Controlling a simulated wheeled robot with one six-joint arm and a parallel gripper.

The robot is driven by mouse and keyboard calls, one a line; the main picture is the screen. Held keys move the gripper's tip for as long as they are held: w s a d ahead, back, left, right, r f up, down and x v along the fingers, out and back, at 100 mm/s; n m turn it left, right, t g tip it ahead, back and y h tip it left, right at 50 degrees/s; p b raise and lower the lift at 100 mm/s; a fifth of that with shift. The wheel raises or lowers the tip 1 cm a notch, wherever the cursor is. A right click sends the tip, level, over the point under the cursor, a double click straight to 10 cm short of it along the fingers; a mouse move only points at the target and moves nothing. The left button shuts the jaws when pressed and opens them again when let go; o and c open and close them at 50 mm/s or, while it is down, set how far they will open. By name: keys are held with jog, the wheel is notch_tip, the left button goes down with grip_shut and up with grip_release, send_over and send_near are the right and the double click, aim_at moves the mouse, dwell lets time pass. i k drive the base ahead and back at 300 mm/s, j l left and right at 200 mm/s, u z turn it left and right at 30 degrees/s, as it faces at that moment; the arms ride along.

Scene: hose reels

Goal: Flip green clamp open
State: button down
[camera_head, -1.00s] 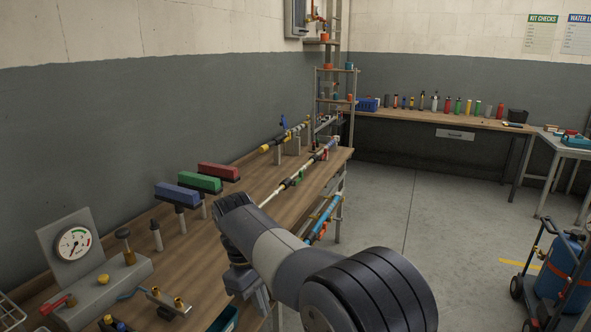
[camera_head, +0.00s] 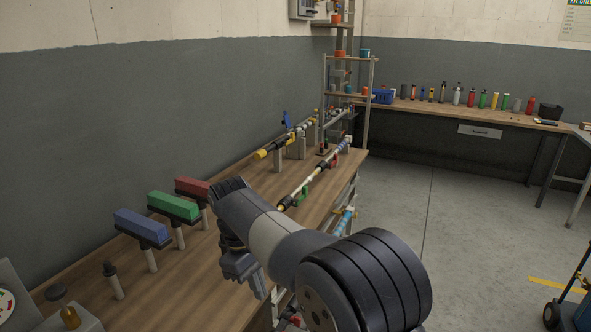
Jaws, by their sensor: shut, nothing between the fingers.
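A green bar (camera_head: 173,206) lies on a dark holder on a post, between a blue bar and a red bar on the workbench. A small green piece (camera_head: 303,196) sits on the thin hose line farther along the bench's right edge. Which of the two is the green clamp, and whether it is flipped open, I cannot tell. My gripper (camera_head: 251,279) hangs below the end of my arm, right of the green bar and nearer than the green piece. It is shut and empty, touching neither. My arm hides part of the bench.
The blue bar (camera_head: 142,227) and red bar (camera_head: 193,188) stand on posts beside the green one. A hose line with yellow ends (camera_head: 277,147) is raised near the wall. A shelf rack (camera_head: 348,92) stands at the bench's far end.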

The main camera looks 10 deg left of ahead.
aim_at(304, 191)
jog(key=i+u, duration=0.1)
jog(key=i, duration=1.1)
jog(key=i+u, duration=0.1)
jog(key=i, duration=1.05)
jog(key=l, duration=0.05)
